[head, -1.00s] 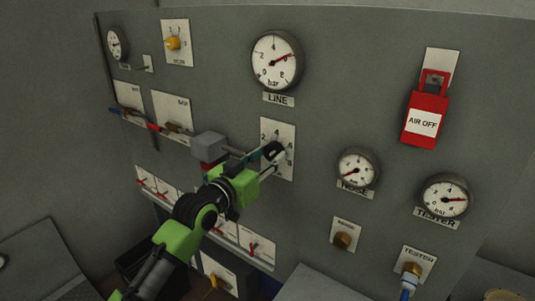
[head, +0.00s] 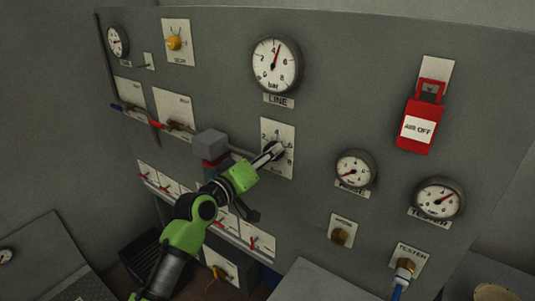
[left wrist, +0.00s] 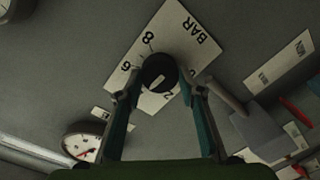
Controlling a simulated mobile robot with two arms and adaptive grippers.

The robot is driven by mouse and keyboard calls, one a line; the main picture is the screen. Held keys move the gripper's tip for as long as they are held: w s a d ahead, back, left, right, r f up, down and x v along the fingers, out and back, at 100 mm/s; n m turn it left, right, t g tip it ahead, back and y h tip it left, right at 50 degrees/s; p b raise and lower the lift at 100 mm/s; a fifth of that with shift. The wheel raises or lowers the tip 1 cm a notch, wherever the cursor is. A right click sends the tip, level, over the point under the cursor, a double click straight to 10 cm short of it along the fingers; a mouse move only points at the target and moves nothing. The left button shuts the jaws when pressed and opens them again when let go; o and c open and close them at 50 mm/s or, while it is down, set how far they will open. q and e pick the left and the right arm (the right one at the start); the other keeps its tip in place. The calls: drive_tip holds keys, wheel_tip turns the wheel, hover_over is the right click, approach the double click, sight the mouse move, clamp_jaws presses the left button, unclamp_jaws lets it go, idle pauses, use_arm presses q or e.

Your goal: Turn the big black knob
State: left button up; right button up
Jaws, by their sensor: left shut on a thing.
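The big black knob (head: 279,148) sits on a white scale plate (head: 285,167) in the middle of the panel, under the LINE gauge (head: 276,66). My left gripper (head: 268,153) reaches it from the lower left and is shut on it, hiding part of it in the head view. In the left wrist view the round knob (left wrist: 160,73), with a white pointer mark, sits between the two fingertips (left wrist: 160,93). The LINE needle points up and slightly right, near 4. My right gripper is not in view.
A grey box-shaped part (head: 210,145) sticks out just left of the knob. A red AIR OFF lock (head: 420,118) hangs at the right. A TESTER gauge (head: 440,198) and a smaller gauge (head: 355,169) are at the lower right. Red lever valves (head: 254,241) line the lower left.

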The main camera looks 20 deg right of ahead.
use_arm(q)
drive_tip(key=shift+n, duration=0.3)
drive_tip(key=o, duration=1.1)
drive_tip(key=v, duration=1.2)
drive_tip(key=shift+w+a, duration=0.1)
